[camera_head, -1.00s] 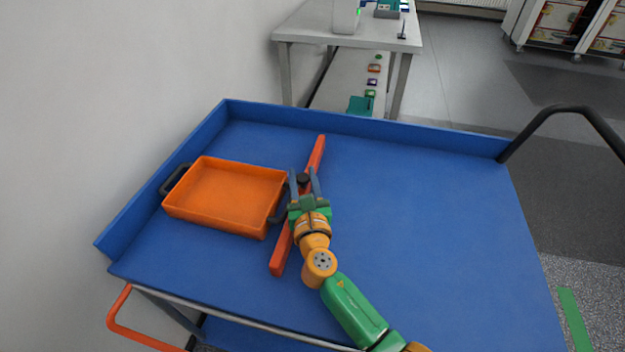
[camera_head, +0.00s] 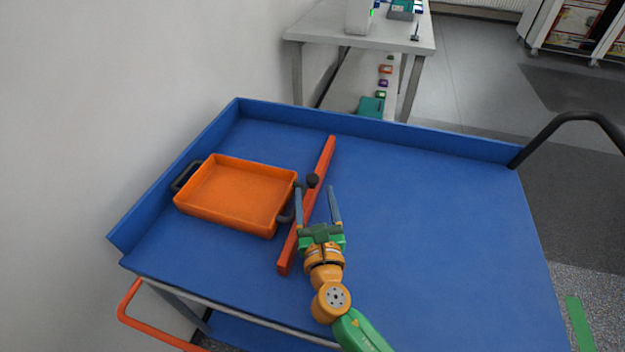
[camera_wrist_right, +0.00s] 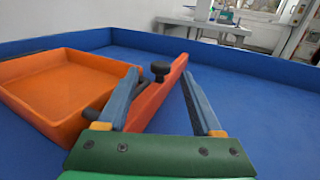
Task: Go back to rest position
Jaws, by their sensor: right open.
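My right gripper (camera_head: 317,208) is open and empty above the blue cart top (camera_head: 420,190). Its fingers are spread wide, and they also show in the right wrist view (camera_wrist_right: 160,108). The left finger is close to the red bar (camera_head: 320,165) with its round black knob (camera_head: 312,181). I cannot tell whether it touches the bar or the tray's handle. The bar also shows between the fingers in the right wrist view (camera_wrist_right: 158,92). My left gripper is in neither view.
An orange tray (camera_head: 206,210) with black handles lies left of the bar, inside the cart's raised blue rim (camera_head: 400,132). The right half of the cart top is clear. A black handle (camera_head: 560,118) rises at right. A grey table (camera_head: 345,35) stands beyond.

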